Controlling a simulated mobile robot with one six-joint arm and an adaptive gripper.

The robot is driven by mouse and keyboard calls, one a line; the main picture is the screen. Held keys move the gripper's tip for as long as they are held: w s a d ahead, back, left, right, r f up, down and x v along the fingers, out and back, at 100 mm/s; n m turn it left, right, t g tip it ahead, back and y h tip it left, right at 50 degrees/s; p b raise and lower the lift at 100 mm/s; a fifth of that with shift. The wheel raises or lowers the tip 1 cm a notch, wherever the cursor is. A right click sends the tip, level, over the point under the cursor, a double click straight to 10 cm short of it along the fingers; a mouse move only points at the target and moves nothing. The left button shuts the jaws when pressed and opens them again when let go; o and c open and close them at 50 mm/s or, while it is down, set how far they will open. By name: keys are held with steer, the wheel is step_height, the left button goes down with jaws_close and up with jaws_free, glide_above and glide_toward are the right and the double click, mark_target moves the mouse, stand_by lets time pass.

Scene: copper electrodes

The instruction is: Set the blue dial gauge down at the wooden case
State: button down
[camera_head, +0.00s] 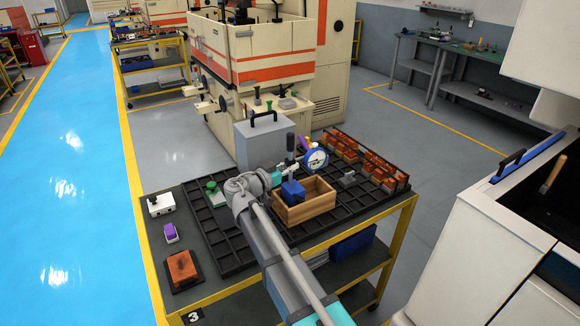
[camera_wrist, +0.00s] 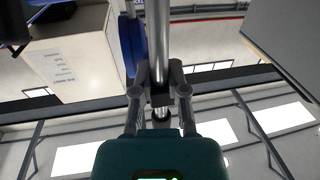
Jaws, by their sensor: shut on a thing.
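The blue dial gauge (camera_head: 315,160) has a round white face with a blue rim, a metal post and a blue block base (camera_head: 292,190). My gripper (camera_head: 285,170) is shut on its post. In the wrist view, my gripper (camera_wrist: 160,92) clasps the silver post (camera_wrist: 156,40), with the blue rim of the dial (camera_wrist: 131,45) beside it. The wooden case (camera_head: 311,211) is an open box on the table. The blue base shows at the case's back left, overlapping its opening; I cannot tell whether it touches the case. The gauge looks nearly upright.
The case stands on a black gridded tray (camera_head: 240,255) on a yellow-framed table. Copper-coloured electrodes (camera_head: 375,165) line the right rear. A grey box with a handle (camera_head: 262,140) stands behind. An orange block (camera_head: 182,267) and a purple item (camera_head: 171,233) lie at left.

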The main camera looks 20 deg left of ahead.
mark_target(290, 177)
steer(key=shift+f+b, duration=1.15)
steer(key=shift+f, duration=0.15)
steer(key=shift+f+b, duration=0.5)
steer(key=shift+f, duration=0.05)
stand_by(0.6)
steer(key=c, duration=0.6)
jaws_free()
steer(key=shift+d, duration=0.15)
